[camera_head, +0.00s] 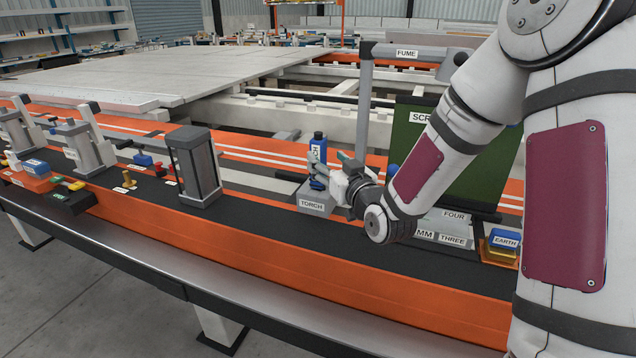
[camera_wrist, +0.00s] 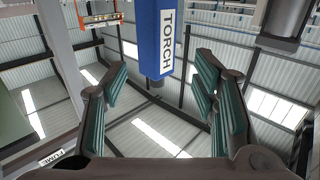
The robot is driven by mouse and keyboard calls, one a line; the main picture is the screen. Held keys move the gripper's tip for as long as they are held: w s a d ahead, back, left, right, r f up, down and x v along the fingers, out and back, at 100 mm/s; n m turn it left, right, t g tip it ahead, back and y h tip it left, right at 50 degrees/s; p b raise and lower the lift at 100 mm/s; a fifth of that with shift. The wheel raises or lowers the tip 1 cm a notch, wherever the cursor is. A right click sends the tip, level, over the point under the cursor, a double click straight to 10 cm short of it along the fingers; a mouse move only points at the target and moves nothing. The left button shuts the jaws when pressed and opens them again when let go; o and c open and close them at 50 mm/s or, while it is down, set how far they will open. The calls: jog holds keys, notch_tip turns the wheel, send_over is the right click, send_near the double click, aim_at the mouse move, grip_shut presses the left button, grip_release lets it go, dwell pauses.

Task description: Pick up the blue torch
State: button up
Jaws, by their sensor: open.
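The blue torch (camera_head: 318,147) stands upright in a grey holder (camera_head: 313,207) labelled TORCH on the bench. In the wrist view the torch (camera_wrist: 153,45) shows as a blue body with a white TORCH label, at top centre. My gripper (camera_head: 328,180) is beside the torch, just to its right in the head view. In the wrist view my gripper (camera_wrist: 160,82) is open, with its teal-padded fingers apart to the left and right of the torch's line. The torch does not appear gripped. Part of the holder is hidden by my gripper.
A dark grey box frame (camera_head: 194,167) stands to the left on the bench. Behind my arm are a green screen (camera_head: 420,135) and a grey post (camera_head: 364,105) with a FUME arm. A yellow and blue EARTH block (camera_head: 502,245) lies to the right.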

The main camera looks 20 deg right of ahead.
aim_at(321, 149)
jog(key=w, duration=0.7)
jog(key=shift+w+a+r, duration=0.1)
jog(key=shift+a+r, duration=0.25)
jog(key=shift+r, duration=0.05)
jog(key=c, duration=1.3)
